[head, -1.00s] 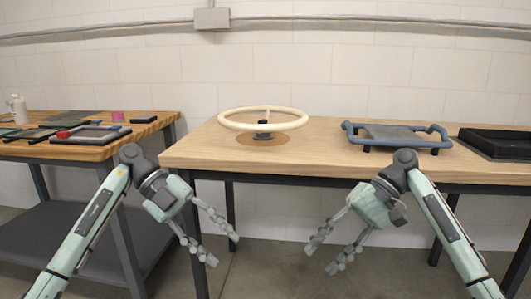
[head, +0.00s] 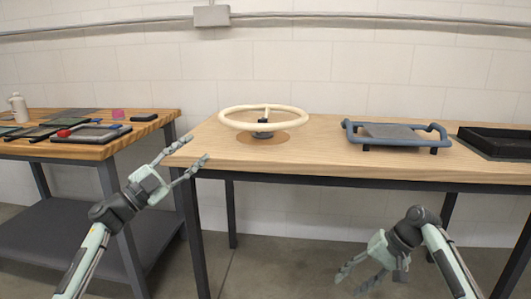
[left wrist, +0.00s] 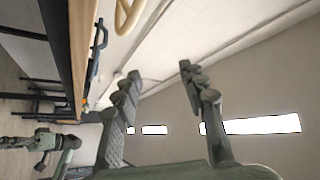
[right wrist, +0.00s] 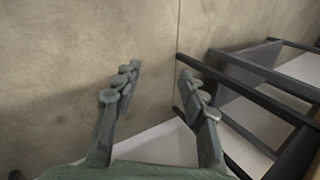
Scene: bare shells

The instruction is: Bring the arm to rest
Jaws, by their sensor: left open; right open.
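My left gripper (head: 188,158) is open and empty in the head view, near the front left corner of the main table. In the left wrist view its two fingers (left wrist: 158,85) are apart with nothing between them. My right gripper (head: 352,282) is open and empty, low in front of the table and below its top. In the right wrist view its two fingers (right wrist: 158,82) are apart over the bare floor.
The wooden table (head: 330,165) carries a cream wheel (head: 235,125) on a stand, a blue-handled tray (head: 395,133) and a black tray (head: 500,150). A second table (head: 95,150) at left holds panels, a white bottle (head: 18,108) and a pink cup (head: 118,114). Floor between them is open.

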